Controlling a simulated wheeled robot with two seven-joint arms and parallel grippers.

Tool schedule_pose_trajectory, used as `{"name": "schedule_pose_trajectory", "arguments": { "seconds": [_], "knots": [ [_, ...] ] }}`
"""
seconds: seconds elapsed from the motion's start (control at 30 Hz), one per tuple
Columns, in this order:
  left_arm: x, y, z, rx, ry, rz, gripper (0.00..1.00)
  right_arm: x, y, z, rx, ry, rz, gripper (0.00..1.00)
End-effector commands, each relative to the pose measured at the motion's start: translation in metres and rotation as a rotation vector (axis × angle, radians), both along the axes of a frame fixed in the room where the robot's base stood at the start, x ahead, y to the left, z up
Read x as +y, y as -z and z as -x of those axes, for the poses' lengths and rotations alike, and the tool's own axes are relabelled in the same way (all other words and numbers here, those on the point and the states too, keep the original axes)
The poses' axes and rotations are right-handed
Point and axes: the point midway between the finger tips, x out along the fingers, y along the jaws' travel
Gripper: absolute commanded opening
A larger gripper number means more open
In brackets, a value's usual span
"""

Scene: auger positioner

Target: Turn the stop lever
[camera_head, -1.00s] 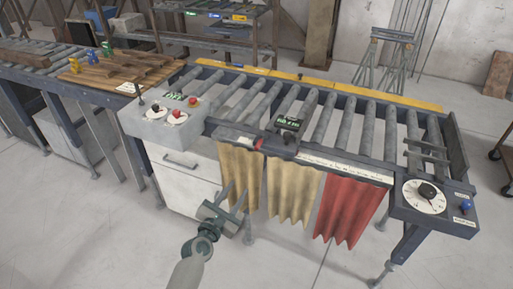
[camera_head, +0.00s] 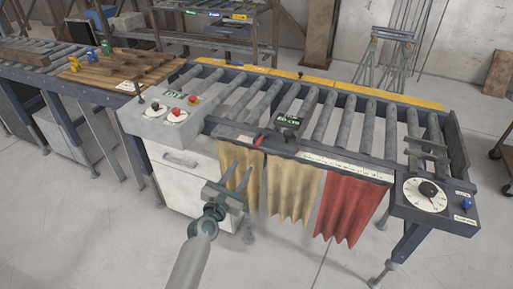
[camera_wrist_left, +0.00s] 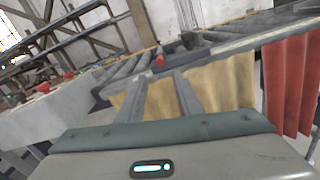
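A small red lever (camera_head: 258,138) sits at the front rail of the roller table, left of the black carriage with a green display (camera_head: 288,122). I take it for the stop lever, though no label is readable. In the left wrist view, a red piece that looks like the same lever (camera_wrist_left: 159,61) shows just beyond the fingertips. My left gripper (camera_head: 238,170) is open and empty, in front of the left beige curtain and below the lever. It is apart from the lever. Its two spread fingers also show in the wrist view (camera_wrist_left: 160,80). My right gripper is out of view.
A grey control box (camera_head: 160,122) with red knobs stands left, above a white cabinet (camera_head: 182,180). Beige (camera_head: 290,188) and red (camera_head: 347,207) curtains hang under the front rail. A dial panel (camera_head: 425,197) is at the right end. Floor in front is clear.

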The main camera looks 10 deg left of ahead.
Motion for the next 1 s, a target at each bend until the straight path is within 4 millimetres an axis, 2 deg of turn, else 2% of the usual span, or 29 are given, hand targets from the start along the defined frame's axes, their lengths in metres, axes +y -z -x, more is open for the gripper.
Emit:
{"name": "schedule_pose_trajectory", "arguments": {
  "seconds": [0.2, 0.6, 0.8, 1.0],
  "knots": [
    [-0.011, 0.003, -0.038, -0.002, 0.000, 0.001, 0.33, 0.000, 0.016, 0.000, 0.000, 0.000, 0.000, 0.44],
    [-0.028, 0.003, -0.103, -0.002, 0.000, 0.000, 0.33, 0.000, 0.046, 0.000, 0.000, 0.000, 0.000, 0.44],
    [-0.033, 0.002, -0.124, -0.001, 0.000, 0.000, 0.33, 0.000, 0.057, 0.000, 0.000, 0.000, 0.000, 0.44],
    [-0.036, 0.001, -0.133, 0.000, 0.000, 0.000, 0.33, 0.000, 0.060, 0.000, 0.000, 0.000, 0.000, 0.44]
  ]
}}
